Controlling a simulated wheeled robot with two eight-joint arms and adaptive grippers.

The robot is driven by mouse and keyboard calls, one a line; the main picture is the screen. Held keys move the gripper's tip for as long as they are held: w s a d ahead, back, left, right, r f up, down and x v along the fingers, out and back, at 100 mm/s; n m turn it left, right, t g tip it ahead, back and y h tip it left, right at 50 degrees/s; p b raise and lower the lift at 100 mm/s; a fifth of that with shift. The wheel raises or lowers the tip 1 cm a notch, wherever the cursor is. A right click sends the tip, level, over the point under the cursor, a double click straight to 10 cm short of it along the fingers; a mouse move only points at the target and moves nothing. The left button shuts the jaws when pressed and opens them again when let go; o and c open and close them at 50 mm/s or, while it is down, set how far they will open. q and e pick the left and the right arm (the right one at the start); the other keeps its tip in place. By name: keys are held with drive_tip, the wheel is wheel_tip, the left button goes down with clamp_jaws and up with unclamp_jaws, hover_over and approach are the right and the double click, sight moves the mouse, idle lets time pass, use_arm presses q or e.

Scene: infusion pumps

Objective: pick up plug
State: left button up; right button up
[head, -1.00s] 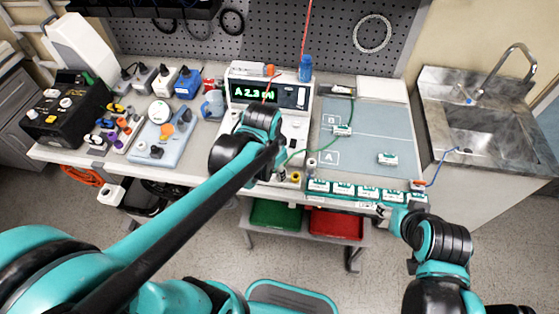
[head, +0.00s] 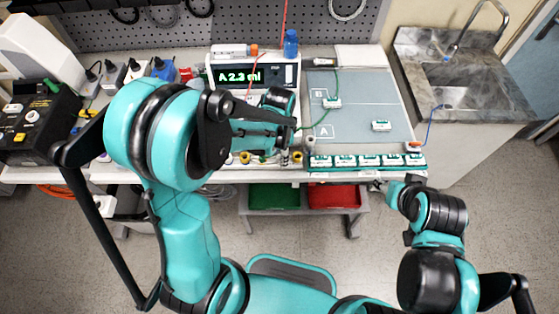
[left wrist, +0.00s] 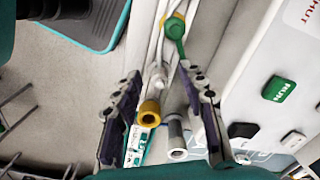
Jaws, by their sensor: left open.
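I cannot tell for sure which piece is the plug. In the left wrist view a yellow-ended cylindrical connector (left wrist: 149,112) and a grey metal cylinder (left wrist: 175,138) stand between the spread fingers of my left gripper (left wrist: 160,85). The gripper is open and appears to hold nothing. A green-topped piece with a yellow ring (left wrist: 175,26) lies beyond the fingertips among white cables. In the head view small yellow-ended pieces (head: 297,157) show at the table's front edge, partly behind my left arm. My right gripper (head: 377,184) is small near the table's front right; its fingers are unclear.
The pump with a green display (head: 241,75) stands behind my left arm. A grey mat (head: 360,95) carries small white-and-green modules (head: 381,126). A row of similar modules (head: 345,161) lines the front edge. A blue bottle (head: 291,44) stands on the pump. A sink (head: 465,70) is at right.

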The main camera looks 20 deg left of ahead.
use_arm(q)
drive_tip(key=shift+f, duration=0.15)
drive_tip(key=c, duration=0.9)
drive_tip(key=shift+c, duration=0.2)
